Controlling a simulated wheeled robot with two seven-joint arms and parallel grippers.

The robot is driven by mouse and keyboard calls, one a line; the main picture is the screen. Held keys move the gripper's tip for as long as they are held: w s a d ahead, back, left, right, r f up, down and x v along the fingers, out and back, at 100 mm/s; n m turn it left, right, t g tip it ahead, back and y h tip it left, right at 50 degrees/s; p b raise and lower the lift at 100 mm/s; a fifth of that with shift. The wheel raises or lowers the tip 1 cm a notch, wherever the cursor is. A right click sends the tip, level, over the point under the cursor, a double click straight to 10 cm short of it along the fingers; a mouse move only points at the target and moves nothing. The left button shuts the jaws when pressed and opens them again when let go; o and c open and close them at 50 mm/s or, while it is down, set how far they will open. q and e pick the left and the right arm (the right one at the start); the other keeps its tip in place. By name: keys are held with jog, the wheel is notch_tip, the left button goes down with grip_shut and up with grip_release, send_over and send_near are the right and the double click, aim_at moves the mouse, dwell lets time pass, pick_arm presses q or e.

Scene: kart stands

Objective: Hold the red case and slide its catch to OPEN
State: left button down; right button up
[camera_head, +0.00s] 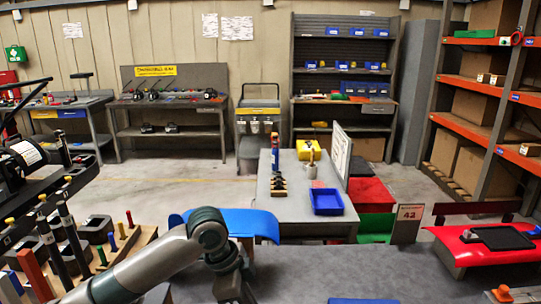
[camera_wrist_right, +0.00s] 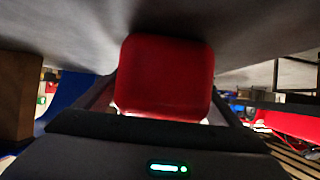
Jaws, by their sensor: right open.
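The red case (camera_wrist_right: 165,75) fills the upper middle of the right wrist view as a rounded red block against a grey surface. My right gripper (camera_wrist_right: 166,97) is open, with dark fingers on the left and right of the case. I cannot tell whether they touch it. No catch or OPEN marking shows on the visible face. In the head view a grey arm of mine comes in from the lower left and bends down at the bottom edge; its fingers are out of frame. I cannot make out the red case in the head view.
A grey table (camera_head: 258,215) in the middle holds a blue bin (camera_head: 326,201) and a yellow item (camera_head: 308,149). A near grey surface (camera_head: 290,272) is mostly bare. A rack of tools (camera_head: 85,255) stands at left, a red-topped kart stand (camera_head: 455,245) at right.

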jog(key=v, duration=1.1)
jog(key=shift+d+r, duration=0.15)
jog(key=shift+d, duration=0.25)
